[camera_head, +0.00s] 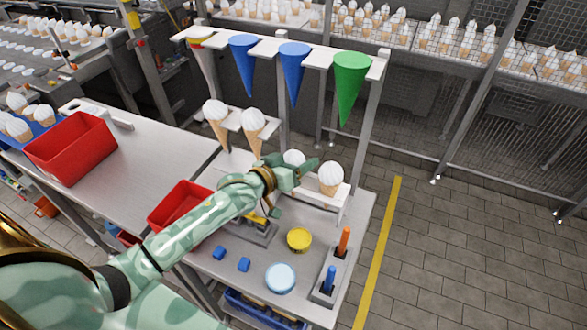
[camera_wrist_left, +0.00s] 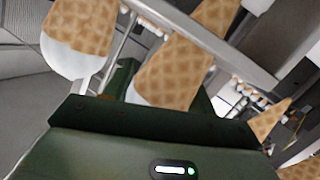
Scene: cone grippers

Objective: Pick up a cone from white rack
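The white rack (camera_head: 318,60) has an upper bar with coloured paper cones and lower holders with ice cream cones topped in white. One ice cream cone (camera_head: 293,157) stands partly hidden behind my left gripper (camera_head: 303,172), and another cone (camera_head: 331,180) stands just right of it. In the left wrist view, a cone (camera_wrist_left: 178,72) appears upside down between the green fingers of my left gripper (camera_wrist_left: 165,95). Its white top is mostly hidden, and I cannot tell whether the fingers touch it. My right gripper is not in view.
Two more cones (camera_head: 252,128) stand left in the rack. Blue cones (camera_head: 294,65) and a green cone (camera_head: 351,80) hang above. A red bin (camera_head: 180,206), yellow cup (camera_head: 299,239) and light-blue disc (camera_head: 280,278) sit on the worktop. The floor (camera_head: 480,250) at right is clear.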

